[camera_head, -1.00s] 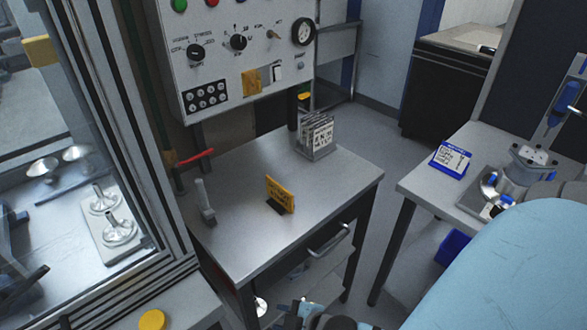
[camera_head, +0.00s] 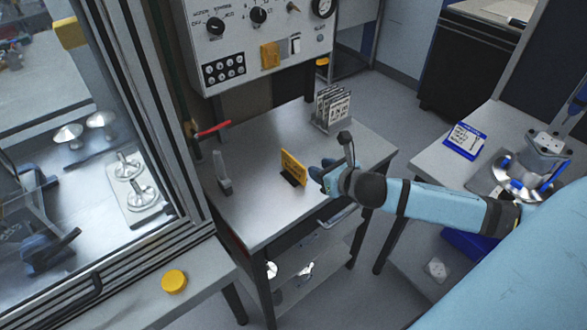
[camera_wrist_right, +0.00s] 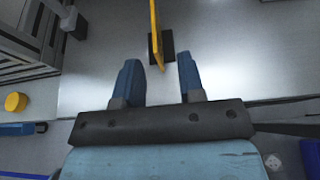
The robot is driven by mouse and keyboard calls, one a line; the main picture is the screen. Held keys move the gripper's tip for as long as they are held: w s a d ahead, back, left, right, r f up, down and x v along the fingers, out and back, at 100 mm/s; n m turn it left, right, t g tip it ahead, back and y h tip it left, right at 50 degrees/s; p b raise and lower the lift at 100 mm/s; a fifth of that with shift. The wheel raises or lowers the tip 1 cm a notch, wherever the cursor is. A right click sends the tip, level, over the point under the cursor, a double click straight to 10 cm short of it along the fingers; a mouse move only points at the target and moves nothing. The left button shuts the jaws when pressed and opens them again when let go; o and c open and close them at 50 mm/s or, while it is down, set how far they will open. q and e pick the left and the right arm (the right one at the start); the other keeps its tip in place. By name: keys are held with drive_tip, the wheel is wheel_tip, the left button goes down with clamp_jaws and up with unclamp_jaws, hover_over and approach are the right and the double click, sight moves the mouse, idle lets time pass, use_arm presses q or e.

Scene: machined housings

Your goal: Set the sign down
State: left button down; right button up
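A yellow sign (camera_head: 292,168) with dark lettering stands upright on a small dark base on the metal-topped table (camera_head: 255,215). My right gripper (camera_head: 325,172) is just to the right of the sign, low over the table. In the right wrist view the blue fingers (camera_wrist_right: 158,78) are spread apart. The sign (camera_wrist_right: 156,30) appears edge-on just ahead of the fingertips, roughly between them, and its dark base lies beyond. No contact with the sign shows. My left gripper is in neither view.
A rack of grey cards (camera_head: 332,108) stands at the table's back right. A grey upright holder (camera_head: 222,175) stands at the left edge, near a red handle (camera_head: 212,130). A blue-and-white sign (camera_head: 465,140) is on the right bench. A yellow cap (camera_head: 174,281) lies front left.

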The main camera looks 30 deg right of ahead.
sight(298, 163)
drive_tip(key=x, duration=0.3)
drive_tip(key=shift+w+a+f, duration=0.1)
drive_tip(key=shift+w, duration=0.2)
drive_tip(key=shift+a+p+x, duration=0.2)
drive_tip(key=shift+p+x, duration=0.1)
drive_tip(key=shift+x, duration=1.1)
drive_tip(key=shift+a+p+x, duration=0.2)
drive_tip(key=shift+p+x, duration=0.05)
drive_tip(key=shift+x, duration=1.1)
drive_tip(key=shift+s+f, duration=0.1)
clamp_jaws()
